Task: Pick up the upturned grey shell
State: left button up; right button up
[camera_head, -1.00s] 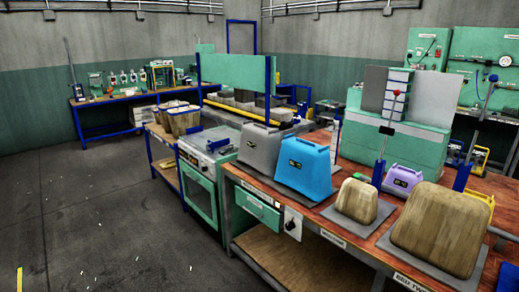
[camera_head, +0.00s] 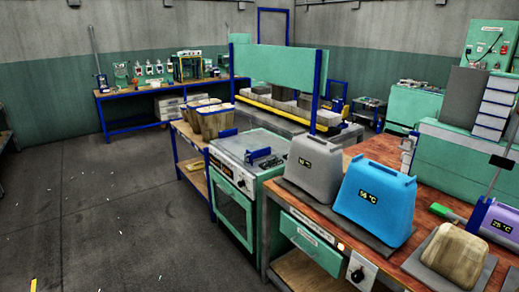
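A grey shell (camera_head: 314,170) sits upturned, wide side down, on a dark mat at the left end of the red-brown bench top. It has a small dark temperature label on its face, too small to read surely. A blue upturned shell (camera_head: 375,205) labelled 56 °C stands close to its right. Neither of my grippers is in view.
A green oven (camera_head: 234,201) adjoins the bench's left end. Tan bins (camera_head: 214,122) stand on a cart behind it. The floor (camera_head: 110,215) at left is open.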

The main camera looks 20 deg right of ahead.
aim_at(314, 164)
jog(key=i+z, duration=0.15)
jog(key=i, duration=0.3)
jog(key=i+j+z, duration=0.1)
jog(key=i, duration=0.3)
jog(key=i+j+z, duration=0.15)
jog(key=i, duration=0.3)
jog(key=i+j+z, duration=0.15)
jog(key=i, duration=0.25)
jog(key=j, duration=0.1)
